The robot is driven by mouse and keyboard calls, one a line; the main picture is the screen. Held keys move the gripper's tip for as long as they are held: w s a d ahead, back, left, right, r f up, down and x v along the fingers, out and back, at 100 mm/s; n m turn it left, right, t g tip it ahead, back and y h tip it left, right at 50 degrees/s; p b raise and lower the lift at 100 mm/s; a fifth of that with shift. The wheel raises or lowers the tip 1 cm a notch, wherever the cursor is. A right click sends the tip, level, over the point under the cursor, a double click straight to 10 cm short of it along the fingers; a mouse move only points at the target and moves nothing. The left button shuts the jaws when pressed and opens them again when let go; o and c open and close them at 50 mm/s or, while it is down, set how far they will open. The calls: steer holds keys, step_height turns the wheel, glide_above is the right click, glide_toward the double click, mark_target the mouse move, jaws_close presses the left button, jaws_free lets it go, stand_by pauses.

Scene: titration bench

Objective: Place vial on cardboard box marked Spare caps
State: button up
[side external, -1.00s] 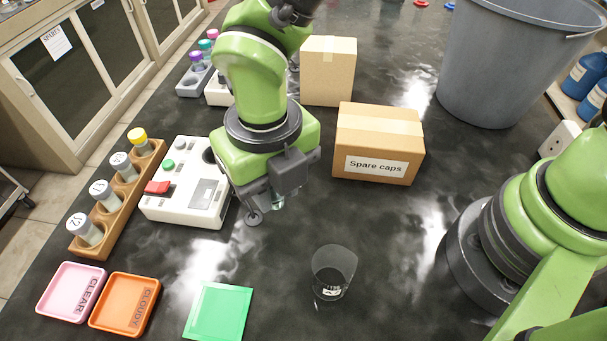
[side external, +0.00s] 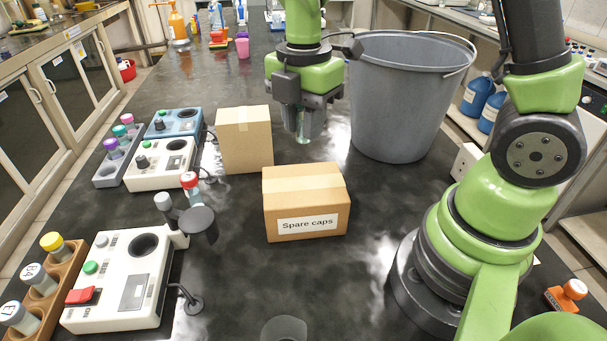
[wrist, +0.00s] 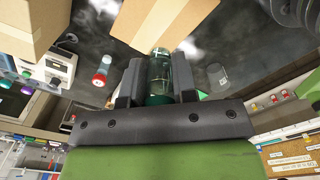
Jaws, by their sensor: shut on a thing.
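The cardboard box marked Spare caps (side external: 306,203) sits closed on the dark bench in the middle of the side view, its label facing the camera. My gripper (side external: 302,122) is above the bench, behind and above that box in the picture, left of the grey bucket. It is shut on a clear glass vial (wrist: 158,72), which shows between the two fingers in the wrist view, with a dark green part by the palm. In the side view the vial (side external: 303,135) is mostly hidden by the fingers.
A plain taller box (side external: 244,140) stands left behind the marked box. A large grey bucket (side external: 405,100) stands to the right. A red-capped vial (side external: 190,184) and a white instrument (side external: 122,278) are at left. A clear beaker (side external: 284,331) is at the front edge of view.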

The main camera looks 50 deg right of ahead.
mark_target(304, 183)
step_height(304, 183, down, 8)
steer(key=shift+f, duration=0.25)
steer(key=o, duration=0.9)
steer(key=shift+f, duration=0.15)
step_height(304, 183, up, 12)
steer(key=shift+r, duration=0.1)
steer(key=s+r+m+t+y, duration=0.1)
steer(key=s+r+m+t, duration=0.2)
steer(key=s+m, duration=0.3)
steer(key=s+a+r+m+t+y, duration=0.1)
steer(key=s+r+m+t, duration=0.3)
steer(key=m, duration=1.2)
step_height(304, 183, up, 2)
steer(key=s, duration=0.2)
steer(key=shift+s+a+r, duration=0.15)
steer(key=shift+s+r, duration=0.1)
steer(key=shift+s, duration=0.05)
